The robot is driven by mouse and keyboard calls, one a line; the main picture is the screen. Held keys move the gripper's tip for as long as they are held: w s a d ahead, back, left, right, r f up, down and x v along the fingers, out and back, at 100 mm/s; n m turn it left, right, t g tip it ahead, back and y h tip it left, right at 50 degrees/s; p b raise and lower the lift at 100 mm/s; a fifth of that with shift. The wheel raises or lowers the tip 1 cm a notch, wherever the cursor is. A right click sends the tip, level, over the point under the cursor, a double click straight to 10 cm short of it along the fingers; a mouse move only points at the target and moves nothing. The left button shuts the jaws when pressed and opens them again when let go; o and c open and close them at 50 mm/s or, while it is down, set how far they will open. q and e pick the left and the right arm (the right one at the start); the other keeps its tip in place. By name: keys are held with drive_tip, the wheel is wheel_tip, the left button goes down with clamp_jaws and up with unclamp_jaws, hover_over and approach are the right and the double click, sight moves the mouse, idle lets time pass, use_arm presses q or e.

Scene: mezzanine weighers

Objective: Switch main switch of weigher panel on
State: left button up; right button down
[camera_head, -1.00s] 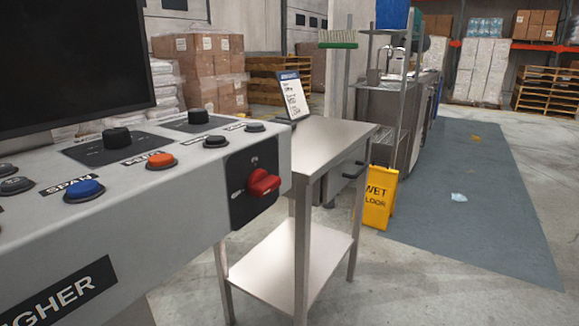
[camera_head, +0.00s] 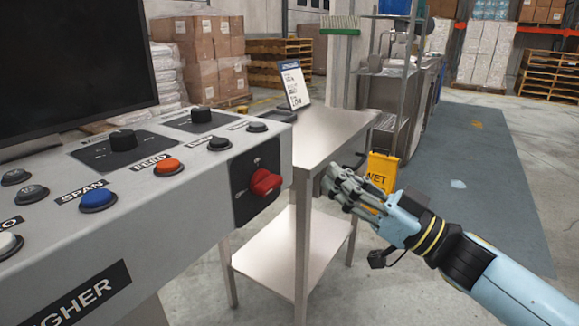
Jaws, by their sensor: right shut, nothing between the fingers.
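The weigher panel (camera_head: 190,221) fills the left side, a grey console with buttons and knobs on its top. Its main switch (camera_head: 265,182) is a red rotary handle on a black plate (camera_head: 243,202) at the right end of the front face. The handle sits tilted, and its marked position is too small to read. My right gripper (camera_head: 335,186) is shut and empty. It appears to the right of the red switch, apart from it, in front of the steel table. My left gripper is not in view.
A steel table (camera_head: 332,128) with a lower shelf (camera_head: 285,255) stands just right of the panel, carrying a small display sign (camera_head: 295,87). A yellow wet-floor sign (camera_head: 382,168) stands behind my right gripper. A dark monitor (camera_head: 70,65) rises above the panel. Floor at the right is open.

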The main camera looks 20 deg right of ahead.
drive_tip(key=shift+w, duration=0.1)
wheel_tip(320, 180, up, 3)
hover_over(267, 184)
drive_tip(key=d, duration=0.4)
wheel_tip(267, 184, down, 3)
drive_tip(key=shift+w+b, duration=0.1)
drive_tip(key=shift+b, duration=0.2)
drive_tip(key=shift+f, duration=0.45)
drive_tip(key=shift+r+m, duration=0.1)
drive_tip(key=shift+m, duration=0.2)
drive_tip(key=shift+d+m+p, duration=0.1)
drive_tip(key=shift+m+p, duration=0.2)
drive_tip(key=shift+p, duration=0.2)
